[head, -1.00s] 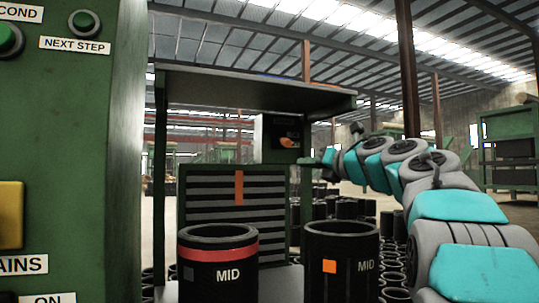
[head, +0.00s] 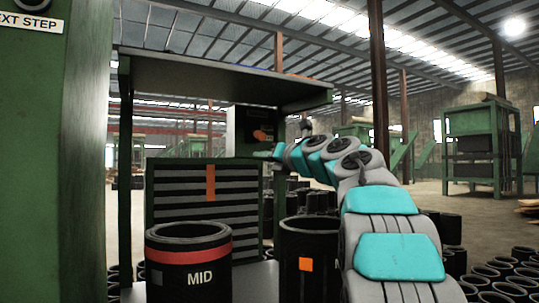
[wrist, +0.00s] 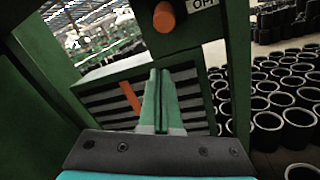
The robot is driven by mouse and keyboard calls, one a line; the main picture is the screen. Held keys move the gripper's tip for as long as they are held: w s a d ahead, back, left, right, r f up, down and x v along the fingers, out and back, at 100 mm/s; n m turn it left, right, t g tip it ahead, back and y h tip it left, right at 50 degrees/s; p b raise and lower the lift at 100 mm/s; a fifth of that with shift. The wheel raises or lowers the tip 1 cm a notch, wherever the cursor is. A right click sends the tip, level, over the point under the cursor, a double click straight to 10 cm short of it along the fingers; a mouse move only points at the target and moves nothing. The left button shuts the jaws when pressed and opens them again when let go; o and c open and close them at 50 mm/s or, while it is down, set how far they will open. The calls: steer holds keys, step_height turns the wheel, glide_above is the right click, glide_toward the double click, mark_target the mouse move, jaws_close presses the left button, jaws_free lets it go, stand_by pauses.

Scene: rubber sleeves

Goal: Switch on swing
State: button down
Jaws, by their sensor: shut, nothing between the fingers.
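In the wrist view the orange knob (wrist: 164,17) is at the top, beside a partly cut-off label (wrist: 205,4). I cannot read a "swing" label anywhere. My gripper (head: 264,154) is at the end of the outstretched arm, just below the knob in the head view. In the wrist view my gripper (wrist: 160,75) is shut and empty, its fingertips pointing toward the knob and apart from it.
A slatted panel with an orange strip (head: 210,182) stands in the frame. A green cabinet (head: 50,150) fills the left edge. Many sleeves (wrist: 285,90) cover the floor on the right.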

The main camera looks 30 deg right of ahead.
mark_target(257, 135)
steer(key=shift+w+d+r+p, duration=0.25)
steer(key=shift+w+r+p, duration=0.3)
steer(key=shift+w+r, duration=0.35)
steer(key=shift+w+d+r+p, duration=0.2)
steer(key=shift+w+r+p, duration=0.35)
steer(key=shift+w+r, duration=0.35)
